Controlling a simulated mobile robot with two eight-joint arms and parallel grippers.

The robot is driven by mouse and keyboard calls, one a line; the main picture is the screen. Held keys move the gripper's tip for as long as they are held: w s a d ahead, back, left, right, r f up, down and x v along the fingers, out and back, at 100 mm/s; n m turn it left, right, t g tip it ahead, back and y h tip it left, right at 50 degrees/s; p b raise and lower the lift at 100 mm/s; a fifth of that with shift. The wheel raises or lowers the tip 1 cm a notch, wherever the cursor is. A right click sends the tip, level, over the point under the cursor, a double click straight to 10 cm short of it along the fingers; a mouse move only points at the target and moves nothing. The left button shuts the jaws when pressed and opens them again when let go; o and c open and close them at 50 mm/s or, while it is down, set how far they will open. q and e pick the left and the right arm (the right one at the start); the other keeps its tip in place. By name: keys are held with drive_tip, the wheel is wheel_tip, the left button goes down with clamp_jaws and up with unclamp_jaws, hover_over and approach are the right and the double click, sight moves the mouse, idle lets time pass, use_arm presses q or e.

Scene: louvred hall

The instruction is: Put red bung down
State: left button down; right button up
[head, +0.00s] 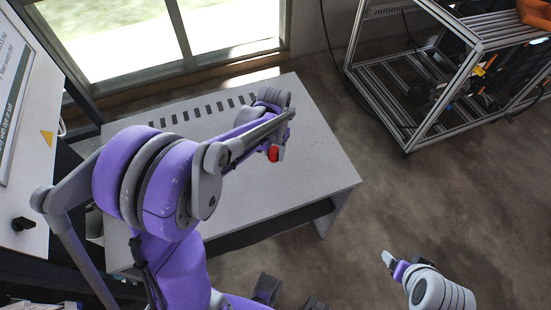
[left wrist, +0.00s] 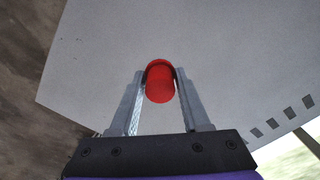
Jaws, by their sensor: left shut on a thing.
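The red bung (head: 273,154) is at the end of my left arm, over the right half of a light grey table (head: 315,150). In the left wrist view the bung (left wrist: 160,82) sits between the two grey fingertips. My left gripper (left wrist: 159,88) is shut on it, with the grey table top (left wrist: 235,45) behind. I cannot tell whether the bung touches the table or hangs above it. In the head view my arm hides most of the left gripper (head: 272,148). My right gripper (head: 388,260) shows at the lower right, away from the table; its jaws are unclear.
The table has a row of dark slots (head: 203,109) along its back and clear room at its right. A metal frame rack (head: 405,130) with orange and black equipment stands at upper right. A white panel (head: 22,130) is at the left, and a window (head: 150,35) is behind.

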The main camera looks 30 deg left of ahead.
sight(274, 159)
use_arm(q)
drive_tip(key=shift+f, duration=2.5)
drive_tip(key=shift+f, duration=0.15)
drive_tip(key=shift+c, duration=1.8)
unclamp_jaws()
drive_tip(key=shift+w+b, duration=0.1)
drive_tip(key=shift+b, duration=0.2)
drive_tip(key=shift+r, duration=0.6)
wheel_tip(274, 159, up, 11)
drive_tip(key=shift+p, duration=0.75)
drive_tip(key=s+d+t, duration=0.2)
drive_tip(key=s+d, duration=0.1)
drive_tip(key=s, duration=0.5)
drive_tip(key=s+d+m+t, duration=0.1)
drive_tip(key=s+d+t, duration=0.2)
drive_tip(key=s, duration=0.5)
drive_tip(key=shift+d+r, duration=0.4)
